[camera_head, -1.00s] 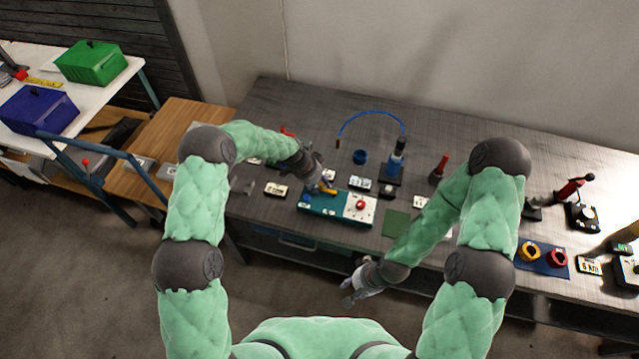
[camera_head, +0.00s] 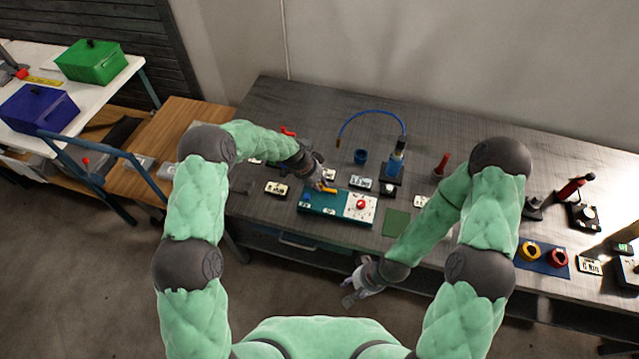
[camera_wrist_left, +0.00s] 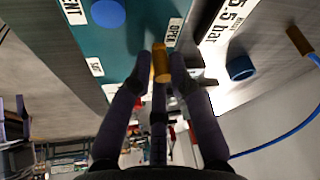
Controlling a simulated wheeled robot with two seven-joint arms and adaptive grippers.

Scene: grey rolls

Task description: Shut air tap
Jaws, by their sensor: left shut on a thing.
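The air tap's yellow handle (camera_head: 328,189) stands at the back edge of a teal panel (camera_head: 345,212) on the grey workbench. My left gripper (camera_head: 322,186) reaches it from the upper left. In the left wrist view its two fingers (camera_wrist_left: 161,72) are shut on the yellow handle (camera_wrist_left: 160,60), one on each side. A label reading OPEN (camera_wrist_left: 174,30) sits beside the handle, and a smaller label (camera_wrist_left: 95,66) lies farther left. The tap's base is partly hidden by the fingers. My right gripper (camera_head: 352,290) hangs in front of the bench, away from the panel; its jaw opening is unclear.
A white plate with a red knob (camera_head: 361,205) adjoins the teal panel. A green mat (camera_head: 396,223) lies to the right. The back of the bench is clear.

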